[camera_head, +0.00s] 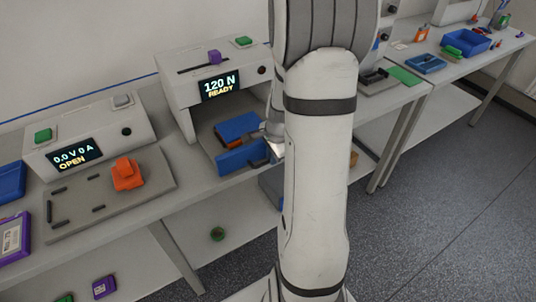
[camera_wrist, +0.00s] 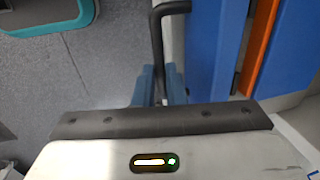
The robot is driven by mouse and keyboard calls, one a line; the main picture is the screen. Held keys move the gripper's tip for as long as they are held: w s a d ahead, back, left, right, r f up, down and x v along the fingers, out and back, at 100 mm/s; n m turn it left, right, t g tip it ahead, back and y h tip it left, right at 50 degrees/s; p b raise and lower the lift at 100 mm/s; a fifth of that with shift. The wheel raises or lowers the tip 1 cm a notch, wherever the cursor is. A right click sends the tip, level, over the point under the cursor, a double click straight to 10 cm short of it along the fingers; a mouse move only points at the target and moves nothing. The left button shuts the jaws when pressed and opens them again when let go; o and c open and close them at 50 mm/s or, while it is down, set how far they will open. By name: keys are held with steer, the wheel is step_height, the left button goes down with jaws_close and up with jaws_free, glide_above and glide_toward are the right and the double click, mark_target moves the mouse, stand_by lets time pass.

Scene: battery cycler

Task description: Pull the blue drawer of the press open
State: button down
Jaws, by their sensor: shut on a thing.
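The press (camera_head: 213,75) stands on the bench, its screen reading "120 N READY". Its blue drawer (camera_head: 243,157) shows at the front of the press opening, with another blue part (camera_head: 237,126) behind the front panel. In the wrist view the blue drawer front (camera_wrist: 208,45) is at the right, with a black bar handle (camera_wrist: 157,35) standing off it. My gripper (camera_wrist: 160,85) is shut on the handle, one blue finger on each side of it. In the head view my gripper (camera_head: 272,138) is at the drawer's right side, partly hidden by my arm.
An orange strip (camera_wrist: 257,48) shows behind the drawer front. Left of the press is a cycler (camera_head: 90,135) reading "OPEN", with an orange part (camera_head: 127,173) on its plate. Grey floor (camera_head: 440,200) lies open at the right. A teal-rimmed thing (camera_wrist: 75,20) is at upper left in the wrist view.

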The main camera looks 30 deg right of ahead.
steer(key=shift+w+d, duration=0.1)
steer(key=c, duration=1.5)
jaws_free()
step_height(320, 180, up, 8)
steer(key=s, duration=0.1)
steer(key=shift+s+f, duration=0.15)
steer(key=shift+s, duration=0.15)
steer(key=s+a+r+n, duration=0.4)
steer(key=s+a+n, duration=0.2)
steer(key=a+n, duration=0.2)
steer(key=s+a+r+n, duration=0.5)
steer(key=s+a+n, duration=0.2)
steer(key=a+n, duration=0.1)
steer(key=shift+s+a+r+n+t, duration=0.2)
steer(key=shift+a+r+n+t, duration=0.15)
steer(key=shift+n, duration=0.55)
